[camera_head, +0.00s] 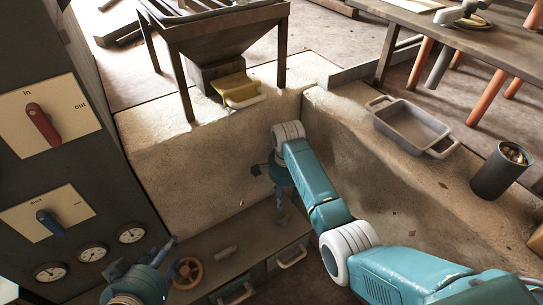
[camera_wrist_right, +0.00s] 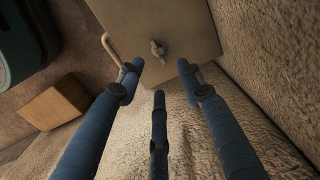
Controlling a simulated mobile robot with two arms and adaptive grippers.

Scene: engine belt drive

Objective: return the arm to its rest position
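My right arm (camera_head: 315,190), teal with white joints, reaches in from the lower right over the stone ledge. My right gripper (camera_head: 282,207) hangs above the front edge of the ledge, partly hidden by its own wrist. In the right wrist view, the three blue fingers of this gripper (camera_wrist_right: 159,82) are spread apart with nothing between them. Beyond them is a pale panel (camera_wrist_right: 165,25) with a metal handle and a small knob. My left gripper (camera_head: 163,258) is at the lower left, close to the orange handwheel; its finger opening is unclear.
A dark panel with a red lever (camera_head: 43,124), a blue lever (camera_head: 49,221) and gauges (camera_head: 92,252) stands left. An orange handwheel (camera_head: 187,273) and drawers (camera_head: 288,257) are below the ledge. A hopper (camera_head: 222,40), grey tray (camera_head: 384,103) and dark cup (camera_head: 500,175) stand beyond.

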